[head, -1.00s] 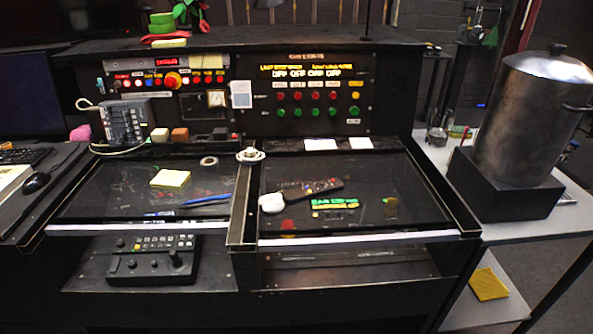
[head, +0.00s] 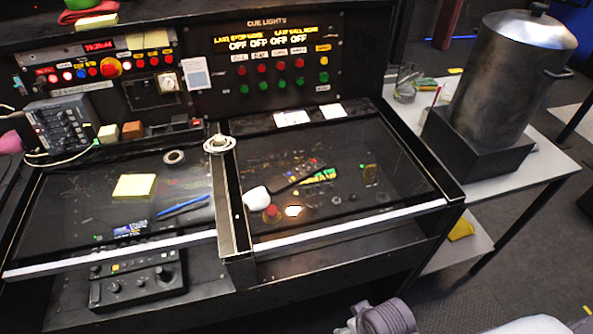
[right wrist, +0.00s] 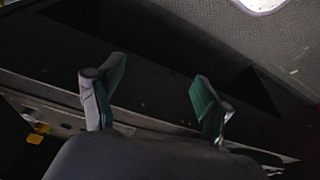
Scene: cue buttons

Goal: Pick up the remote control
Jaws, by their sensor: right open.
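The remote control (head: 293,177) is dark and long. It lies tilted on the right dark glass panel of the desk in the head view, beside a white rounded object (head: 257,198). My right gripper (right wrist: 155,95) is open and empty in the right wrist view, with its two green-padded fingers apart. That view shows dark surfaces beyond the fingers, and no remote can be made out there. Part of my right arm (head: 385,318) shows at the bottom edge of the head view, well below the remote. My left gripper is in no view.
A raised divider (head: 232,215) with a white round knob (head: 218,145) separates the two panels. A yellow note pad (head: 134,187) and a blue pen (head: 184,206) lie on the left panel. A large metal pot (head: 510,80) stands on a black block at the right.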

